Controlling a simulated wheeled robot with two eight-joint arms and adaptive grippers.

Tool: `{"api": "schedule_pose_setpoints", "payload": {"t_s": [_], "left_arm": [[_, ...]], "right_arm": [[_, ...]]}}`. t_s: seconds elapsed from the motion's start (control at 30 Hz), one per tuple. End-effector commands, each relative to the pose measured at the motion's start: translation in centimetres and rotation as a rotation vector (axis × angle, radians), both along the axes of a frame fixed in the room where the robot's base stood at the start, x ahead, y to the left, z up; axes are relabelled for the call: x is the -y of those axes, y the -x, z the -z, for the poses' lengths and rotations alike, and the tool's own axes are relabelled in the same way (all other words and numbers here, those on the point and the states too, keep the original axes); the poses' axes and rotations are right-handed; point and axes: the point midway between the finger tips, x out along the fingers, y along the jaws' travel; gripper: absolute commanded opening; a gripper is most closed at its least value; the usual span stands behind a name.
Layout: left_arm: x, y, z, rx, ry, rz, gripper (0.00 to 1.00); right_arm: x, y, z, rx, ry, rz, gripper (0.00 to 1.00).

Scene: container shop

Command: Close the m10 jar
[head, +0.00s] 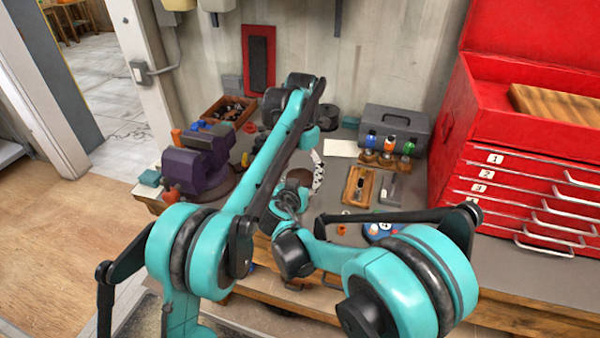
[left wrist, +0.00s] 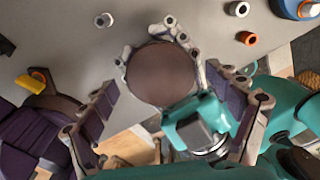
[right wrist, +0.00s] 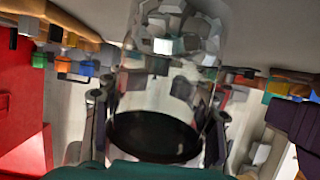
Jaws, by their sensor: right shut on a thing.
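The jar (right wrist: 180,70) is clear, with metal nuts inside, and stands in the right wrist view between the fingers of my right gripper (right wrist: 158,105), which is shut on it. A dark brown round lid (left wrist: 163,75) shows at the jar's top in the left wrist view, and also in the head view (head: 298,175). I cannot tell whether it is seated or tightened. My left gripper (head: 317,172) is above the lid. Its fingers are spread wide on both sides of the lid, apart from it. The jar's body is hidden from the left wrist view.
A purple vise (head: 205,160) stands left on the bench. A grey toolbox (head: 395,122), small containers with coloured marks (head: 388,158) and a wooden tray (head: 358,188) are at the back. A red drawer chest (head: 520,185) blocks the right. Loose rings (left wrist: 247,38) lie on the bench.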

Motion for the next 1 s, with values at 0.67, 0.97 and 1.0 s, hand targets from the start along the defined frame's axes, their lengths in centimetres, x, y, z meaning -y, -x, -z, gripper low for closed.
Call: {"api": "schedule_pose_setpoints", "payload": {"t_s": [0.67, 0.97, 1.0], "left_arm": [[0.1, -0.2, -4.6, 0.000, 0.000, 0.000, 0.89], [0.1, -0.2, -4.5, 0.000, 0.000, 0.000, 1.00], [0.1, -0.2, -4.5, 0.000, 0.000, 0.000, 1.00]], "right_arm": [[0.0, 0.0, 0.0, 0.000, 0.000, 0.000, 0.00], [0.0, 0.0, 0.0, 0.000, 0.000, 0.000, 0.00], [0.0, 0.0, 0.0, 0.000, 0.000, 0.000, 0.00]]}}
